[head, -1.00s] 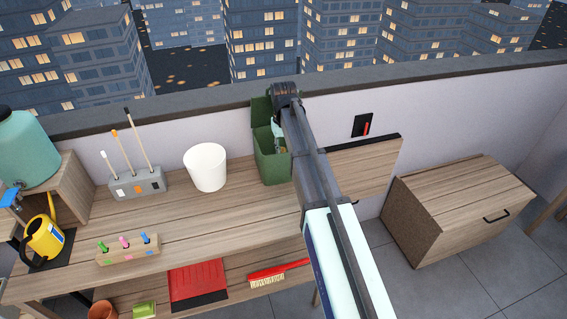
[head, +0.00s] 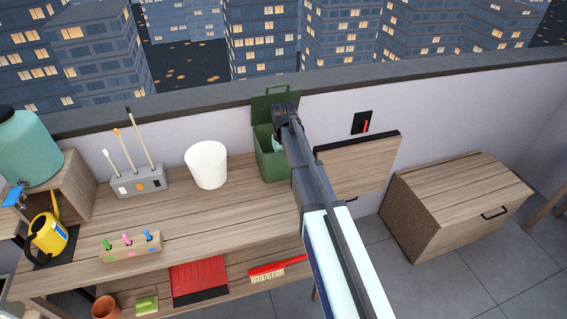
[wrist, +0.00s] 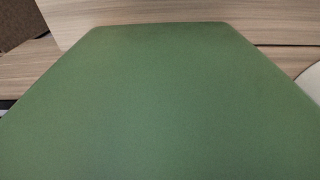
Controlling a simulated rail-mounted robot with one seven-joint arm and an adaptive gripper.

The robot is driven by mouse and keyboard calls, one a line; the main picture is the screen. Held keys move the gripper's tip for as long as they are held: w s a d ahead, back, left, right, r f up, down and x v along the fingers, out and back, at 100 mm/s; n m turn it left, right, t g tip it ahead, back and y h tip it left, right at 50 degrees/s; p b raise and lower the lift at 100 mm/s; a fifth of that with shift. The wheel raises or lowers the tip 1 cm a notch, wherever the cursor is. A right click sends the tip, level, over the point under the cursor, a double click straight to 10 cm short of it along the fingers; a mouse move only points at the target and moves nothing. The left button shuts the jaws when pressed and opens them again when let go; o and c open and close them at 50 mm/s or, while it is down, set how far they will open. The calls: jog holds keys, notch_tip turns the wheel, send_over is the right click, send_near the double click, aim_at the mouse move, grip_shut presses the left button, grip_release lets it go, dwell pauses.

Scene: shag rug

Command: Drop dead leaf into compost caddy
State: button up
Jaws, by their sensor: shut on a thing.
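The green compost caddy (head: 268,163) stands at the right end of the wooden bench, against the wall. Its lid (head: 263,103) is open and stands up at the back. My arm reaches over the caddy from the front right. My gripper (head: 277,146) shows only as a small pale part at the caddy's mouth, pointing down, mostly hidden by my wrist. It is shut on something. I cannot see the dead leaf in either view. In the wrist view a plain green surface (wrist: 160,100), apparently the lid, fills most of the picture and hides the fingers.
A white pot (head: 207,165) stands left of the caddy. Further left are a grey tool holder (head: 140,183), a wooden block with coloured pegs (head: 130,247) and a yellow watering can (head: 48,233). A wooden panel (head: 355,167) is to the caddy's right.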

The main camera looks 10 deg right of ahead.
jog(key=shift+f, duration=0.25)
jog(key=shift+f, duration=0.35)
jog(key=o, duration=0.7)
notch_tip(320, 180, up, 13)
jog(key=b, duration=0.3)
jog(key=shift+r, duration=0.15)
